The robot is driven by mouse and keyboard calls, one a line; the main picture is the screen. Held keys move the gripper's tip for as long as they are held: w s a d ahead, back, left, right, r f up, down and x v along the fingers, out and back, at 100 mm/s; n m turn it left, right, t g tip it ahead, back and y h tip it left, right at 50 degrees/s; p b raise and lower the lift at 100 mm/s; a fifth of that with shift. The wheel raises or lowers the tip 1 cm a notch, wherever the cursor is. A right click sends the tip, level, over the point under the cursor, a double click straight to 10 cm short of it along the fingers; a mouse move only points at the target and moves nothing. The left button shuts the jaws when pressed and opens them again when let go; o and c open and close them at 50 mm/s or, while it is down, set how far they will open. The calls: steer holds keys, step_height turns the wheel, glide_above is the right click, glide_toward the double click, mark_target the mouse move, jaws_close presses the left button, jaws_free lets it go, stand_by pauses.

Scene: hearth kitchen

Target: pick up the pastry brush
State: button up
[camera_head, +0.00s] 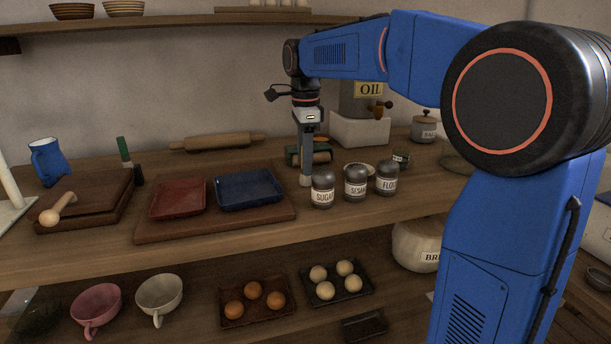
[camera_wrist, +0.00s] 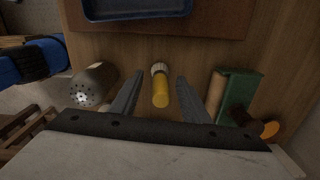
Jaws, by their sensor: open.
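My gripper (camera_head: 306,180) points down over the wooden counter, between the blue tray and the green machine. In the wrist view its two fingers (camera_wrist: 160,98) are open, one on each side of a yellow-handled thing with a pale ribbed end, which looks like the pastry brush (camera_wrist: 160,90). The fingers appear apart from it, with a gap on both sides. I cannot tell how high they are above the counter. In the head view I cannot make out the brush; my gripper may hide it.
Close by stand the sugar shaker (camera_head: 322,189), a second shaker (camera_head: 356,182) and the flour shaker (camera_head: 387,178). The green machine (camera_wrist: 238,95) is right of the fingers in the wrist view. The blue tray (camera_head: 248,189) and red tray (camera_head: 178,198) lie on a board.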

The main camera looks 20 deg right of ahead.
steer(key=shift+f, duration=1.25)
steer(key=shift+c, duration=0.7)
jaws_close()
